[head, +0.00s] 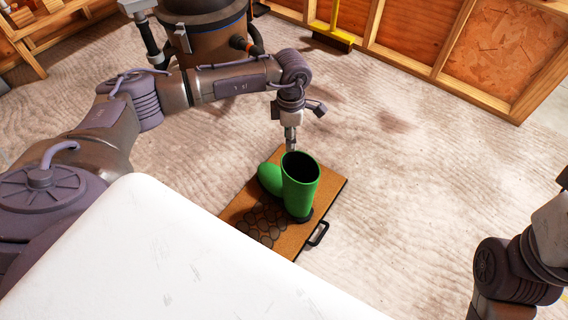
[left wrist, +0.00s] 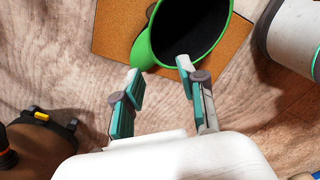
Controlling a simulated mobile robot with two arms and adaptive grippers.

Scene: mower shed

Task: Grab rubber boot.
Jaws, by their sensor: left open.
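Green rubber boots stand on an orange-brown mat (head: 331,192) in the head view. One rubber boot (head: 300,190) is upright with its dark opening facing up. A second green shape (head: 270,179) shows beside it at the left, partly hidden, perhaps another boot or its foot. My left gripper (head: 291,146) is just behind the boot's top rim. In the left wrist view the gripper (left wrist: 158,80) is open and empty, its fingertips near the rim of the boot (left wrist: 147,52). Whether they touch is unclear. My right arm shows at the right edge, its gripper out of view.
A brown and black drum-like container (head: 212,40) stands behind my left arm. A yellow broom (head: 333,34) leans by the wooden wall frame (head: 440,45). The floor to the right is clear.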

